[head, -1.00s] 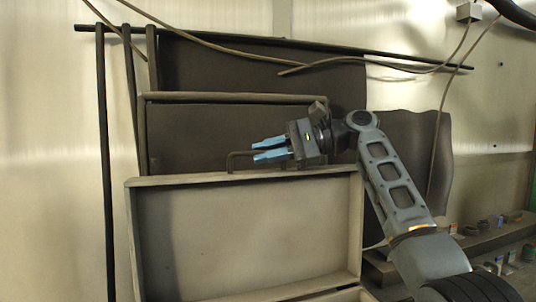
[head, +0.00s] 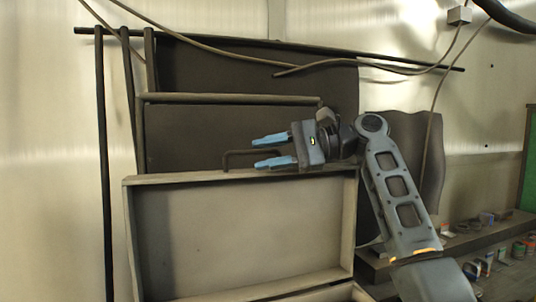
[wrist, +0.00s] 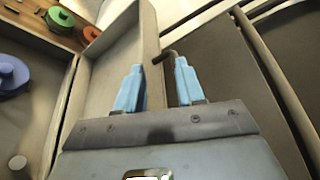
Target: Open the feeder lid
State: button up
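A dark bent-bar handle (head: 238,153) stands at the top edge of a pale framed panel (head: 240,179), which I take to be the feeder lid. My gripper (head: 256,152) is open, with its two blue fingers pointing left, one above the other, at the handle's height. In the wrist view the handle (wrist: 165,56) shows at the fingertips, in the gap of my gripper (wrist: 158,66) and close to the right finger. Contact cannot be told. The fingers hide part of the handle in the head view.
A dark recessed panel (head: 200,140) is behind the handle. Cables (head: 400,67) hang above. A shelf (head: 455,240) with small items is at the right. In the wrist view, a blue spool (wrist: 12,72) and coloured discs (wrist: 60,17) lie in compartments at the left.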

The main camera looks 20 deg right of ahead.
jog(key=b+v, duration=0.1)
jog(key=v, duration=0.6)
jog(key=shift+d+b, duration=0.3)
jog(key=shift+d, duration=0.1)
jog(key=shift+s, duration=0.15)
